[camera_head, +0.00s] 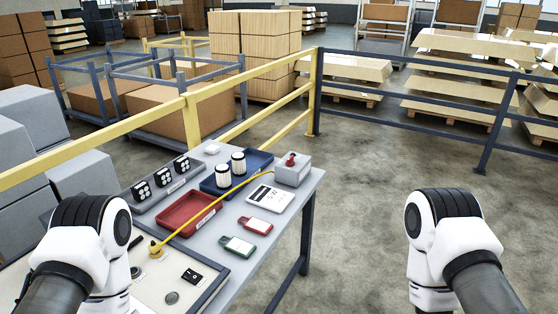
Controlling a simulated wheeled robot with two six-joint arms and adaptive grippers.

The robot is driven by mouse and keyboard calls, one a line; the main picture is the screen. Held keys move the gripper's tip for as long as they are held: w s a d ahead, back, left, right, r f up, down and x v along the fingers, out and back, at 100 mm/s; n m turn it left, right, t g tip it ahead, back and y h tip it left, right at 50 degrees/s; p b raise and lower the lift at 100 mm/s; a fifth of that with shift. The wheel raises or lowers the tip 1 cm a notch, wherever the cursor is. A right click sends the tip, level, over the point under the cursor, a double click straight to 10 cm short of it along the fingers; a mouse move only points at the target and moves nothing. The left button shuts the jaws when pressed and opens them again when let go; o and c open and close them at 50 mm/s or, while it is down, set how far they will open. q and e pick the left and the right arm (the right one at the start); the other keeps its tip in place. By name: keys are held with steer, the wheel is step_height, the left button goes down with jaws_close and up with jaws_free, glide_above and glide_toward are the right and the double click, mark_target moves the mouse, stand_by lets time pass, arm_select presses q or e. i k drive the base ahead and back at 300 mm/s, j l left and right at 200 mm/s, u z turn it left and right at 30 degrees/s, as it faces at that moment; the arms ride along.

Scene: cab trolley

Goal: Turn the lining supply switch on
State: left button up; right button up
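A grey box with a red lever or knob (291,160) on top stands at the far right corner of the table. A yellow cable runs from it to a yellow plug (157,248) on a cream panel (150,292) at the near left. The panel also carries a small black switch-like plate (192,277) and a grey round knob (172,298). No label is legible, so I cannot tell which is the lining supply switch or its position. My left arm covers the panel's left part; my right arm is over the floor, right of the table. Neither gripper's fingers show.
The grey table (240,262) holds a red tray (188,213), a blue tray (236,172) with two white-and-black cylinders, red (255,223) and green (238,246) tags, a white card (270,198) and a row of black sockets (161,180). Yellow railing (250,75) stands behind; floor at right is clear.

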mark_target(289, 162)
steer(key=i+l+z, duration=0.1)
steer(key=i+z, duration=0.15)
steer(key=z, duration=0.15)
steer(key=i+z, duration=0.25)
steer(key=z, duration=0.15)
